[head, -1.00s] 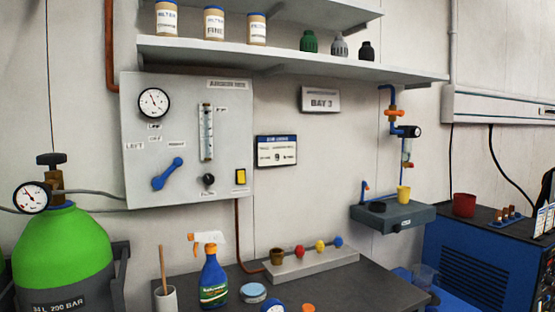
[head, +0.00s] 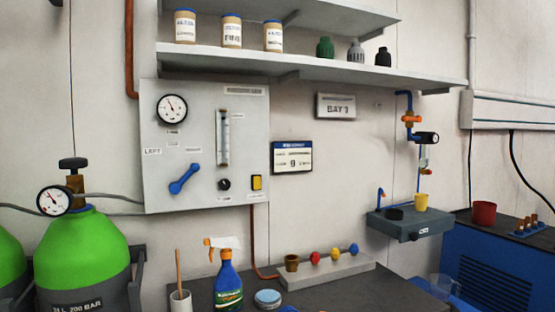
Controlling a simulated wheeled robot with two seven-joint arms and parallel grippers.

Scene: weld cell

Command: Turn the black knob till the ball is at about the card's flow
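The black knob (head: 225,184) is on the lower part of the grey wall panel (head: 205,104), below the flow tube. The clear upright flow tube (head: 223,138) is on the panel's right half; the ball inside is too small to make out. The card (head: 292,156) with a blue top band hangs on the wall right of the panel; its writing is too small to read. Neither of my grippers is in view.
A blue lever (head: 184,178), a yellow switch (head: 256,182) and a round gauge (head: 172,108) are also on the panel. Below stands a dark bench (head: 385,295) with a spray bottle (head: 228,285). A green cylinder (head: 82,255) stands at left; a shelf (head: 330,72) runs above.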

